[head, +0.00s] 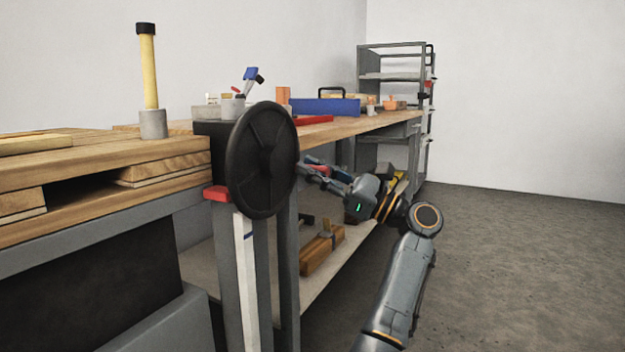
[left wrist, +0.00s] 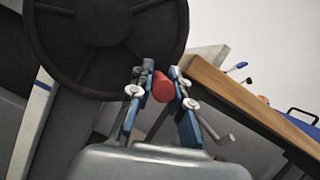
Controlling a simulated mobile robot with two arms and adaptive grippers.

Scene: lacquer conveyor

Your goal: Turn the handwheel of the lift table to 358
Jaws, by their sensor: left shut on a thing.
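The black handwheel (head: 263,160) stands upright at the end of the workbench, on the grey lift table post (head: 234,290). Its dark disc also fills the upper left of the left wrist view (left wrist: 100,60). My left gripper (head: 312,170) is at the wheel's right edge. In the left wrist view my left gripper (left wrist: 163,86) is shut on a red handle (left wrist: 162,88) at the wheel's rim. A white strip (head: 247,270) with a blue mark runs down the post, and a red block (head: 216,193) sits at its top. No number is legible. My right gripper is not in view.
The wooden workbench (head: 350,126) carries a blue toolbox (head: 325,107) and small items. A lower shelf (head: 340,270) holds a wooden plane-like tool (head: 321,252). A yellow-handled mallet (head: 149,75) stands at left. A grey shelf rack (head: 390,55) is at the back. Floor at right is clear.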

